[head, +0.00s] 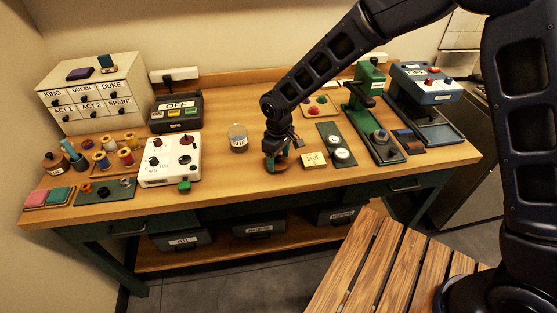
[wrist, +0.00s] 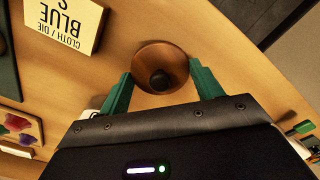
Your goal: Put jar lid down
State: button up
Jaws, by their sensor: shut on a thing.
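The jar lid (wrist: 163,53) is a round brown disc with a dark knob, seen between my two green fingers in the wrist view. My gripper (wrist: 164,82) is shut on it. In the head view my gripper (head: 276,163) is low over the middle of the table, and the fingers mostly hide the lid. I cannot tell whether the lid touches the tabletop. A clear glass jar (head: 238,133) with a white label stands upright on the table, left of my gripper and apart from it.
A cream card (head: 314,160) is close to the right of my gripper, with a dark tray (head: 337,155) holding two white discs beyond. A white control box (head: 157,174) stands left of the jar. Wood (head: 229,186) in front of my gripper is bare up to the table edge.

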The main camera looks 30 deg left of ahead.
aim_at(279, 157)
jog(key=shift+f, duration=0.65)
jog(key=o, duration=1)
jog(key=shift+f, duration=0.1)
notch_tip(279, 157, up, 12)
jog(key=shift+r, duration=0.15)
